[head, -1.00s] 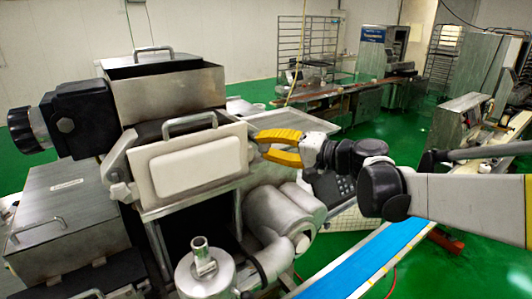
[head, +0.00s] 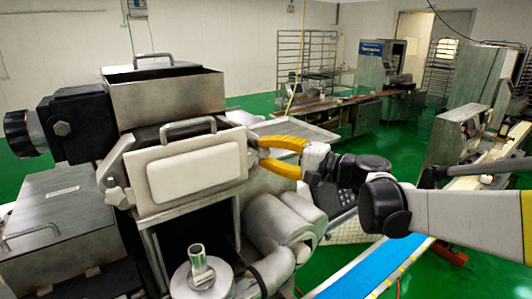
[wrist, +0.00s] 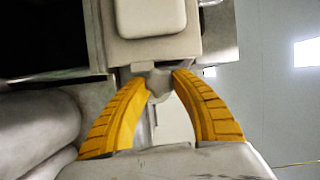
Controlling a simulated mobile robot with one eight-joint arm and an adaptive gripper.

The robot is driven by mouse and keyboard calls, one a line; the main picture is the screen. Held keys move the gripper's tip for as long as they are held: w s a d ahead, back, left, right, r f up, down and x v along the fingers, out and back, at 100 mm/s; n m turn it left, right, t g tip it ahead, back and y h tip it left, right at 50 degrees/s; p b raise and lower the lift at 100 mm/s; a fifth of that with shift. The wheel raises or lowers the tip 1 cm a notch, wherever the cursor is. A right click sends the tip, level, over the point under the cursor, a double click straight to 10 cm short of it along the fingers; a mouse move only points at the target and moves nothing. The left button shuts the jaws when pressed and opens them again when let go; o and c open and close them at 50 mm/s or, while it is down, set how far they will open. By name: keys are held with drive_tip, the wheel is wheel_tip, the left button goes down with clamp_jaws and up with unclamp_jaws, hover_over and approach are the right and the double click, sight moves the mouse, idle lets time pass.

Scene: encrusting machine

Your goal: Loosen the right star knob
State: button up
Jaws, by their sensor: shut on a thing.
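The machine's white front cover (head: 205,172) faces me in the head view, with a grey star knob at each side. The right star knob (wrist: 158,82) shows in the wrist view as a small grey piece between my fingertips, just below the cover's edge. My gripper (head: 257,153) reaches it from the right with its yellow fingers shut on it. In the head view the fingertips and cover edge mostly hide this knob. The left star knob (head: 117,194) is in plain view at the cover's lower left.
A metal handle (head: 188,128) stands on top of the cover. Rounded metal housings (head: 278,222) sit below my gripper. A blue conveyor belt (head: 372,272) runs at the lower right.

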drive_tip(key=o, duration=1.2)
drive_tip(key=shift+a, duration=0.1)
drive_tip(key=v, duration=1.2)
drive_tip(key=shift+w, duration=0.1)
